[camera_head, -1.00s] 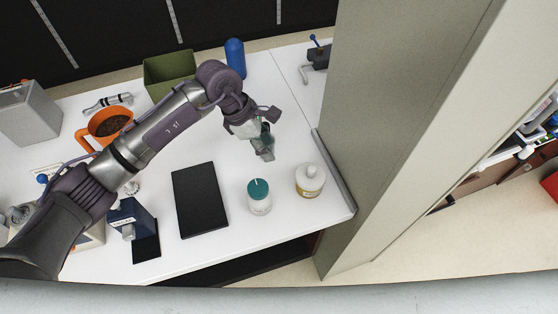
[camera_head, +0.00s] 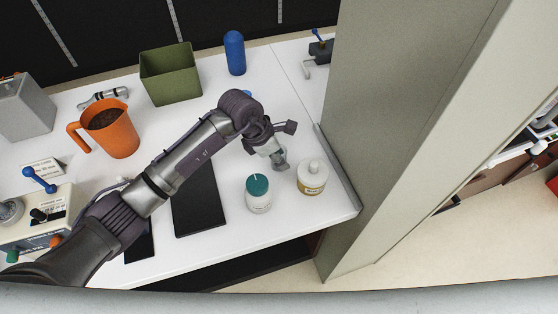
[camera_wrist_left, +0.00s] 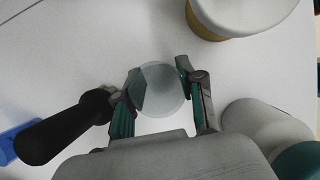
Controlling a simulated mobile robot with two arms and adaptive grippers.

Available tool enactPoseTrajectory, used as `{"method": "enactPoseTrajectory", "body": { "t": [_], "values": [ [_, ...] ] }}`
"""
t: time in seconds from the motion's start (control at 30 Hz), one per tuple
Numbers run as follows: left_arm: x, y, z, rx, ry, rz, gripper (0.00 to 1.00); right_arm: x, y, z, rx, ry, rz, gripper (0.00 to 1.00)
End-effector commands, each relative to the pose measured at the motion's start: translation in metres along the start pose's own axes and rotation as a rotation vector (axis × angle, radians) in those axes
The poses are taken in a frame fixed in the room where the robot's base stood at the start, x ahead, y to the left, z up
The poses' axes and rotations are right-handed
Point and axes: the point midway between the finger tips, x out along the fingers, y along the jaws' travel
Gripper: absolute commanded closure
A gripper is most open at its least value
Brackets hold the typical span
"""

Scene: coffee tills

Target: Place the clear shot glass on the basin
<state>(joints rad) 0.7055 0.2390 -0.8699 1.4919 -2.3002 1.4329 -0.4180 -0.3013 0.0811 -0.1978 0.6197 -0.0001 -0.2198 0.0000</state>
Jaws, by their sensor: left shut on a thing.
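My left gripper (camera_head: 276,155) is at the right side of the white table, just behind the two jars. It is shut on the clear shot glass (camera_wrist_left: 160,90), which shows as a round translucent shape between the two fingers in the left wrist view. In the head view the glass (camera_head: 281,163) is small and partly hidden by the fingers; I cannot tell whether it touches the table. I cannot pick out a basin with certainty in either view. My right gripper is not in view.
A teal-lidded jar (camera_head: 258,196) and a white-lidded jar (camera_head: 312,178) stand close in front of the gripper. A black mat (camera_head: 200,207) lies left of them. An orange jug (camera_head: 117,139), green bin (camera_head: 170,75) and blue bottle (camera_head: 235,53) stand farther back. A grey pillar (camera_head: 390,130) borders the right.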

Motion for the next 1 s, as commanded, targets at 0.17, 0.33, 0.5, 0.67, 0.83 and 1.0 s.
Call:
{"method": "enactPoseTrajectory", "body": {
  "t": [0.17,0.33,0.5,0.67,0.83,1.0],
  "values": [
    [0.002,0.001,0.000,0.000,-0.002,0.002,1.00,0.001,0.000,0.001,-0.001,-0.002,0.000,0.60],
    [0.004,0.001,-0.002,0.001,-0.001,0.002,1.00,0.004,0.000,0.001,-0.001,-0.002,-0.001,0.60],
    [0.005,0.001,-0.002,0.000,-0.001,0.002,0.43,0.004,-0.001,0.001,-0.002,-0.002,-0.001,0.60],
    [0.004,0.001,-0.002,0.000,-0.001,0.002,0.36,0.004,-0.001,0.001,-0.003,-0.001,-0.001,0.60],
    [0.004,0.001,-0.002,0.000,-0.001,0.002,0.36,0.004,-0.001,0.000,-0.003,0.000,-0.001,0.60],
    [-0.011,0.002,0.001,0.001,-0.001,0.004,0.36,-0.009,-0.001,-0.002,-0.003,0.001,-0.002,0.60]
  ]
}}
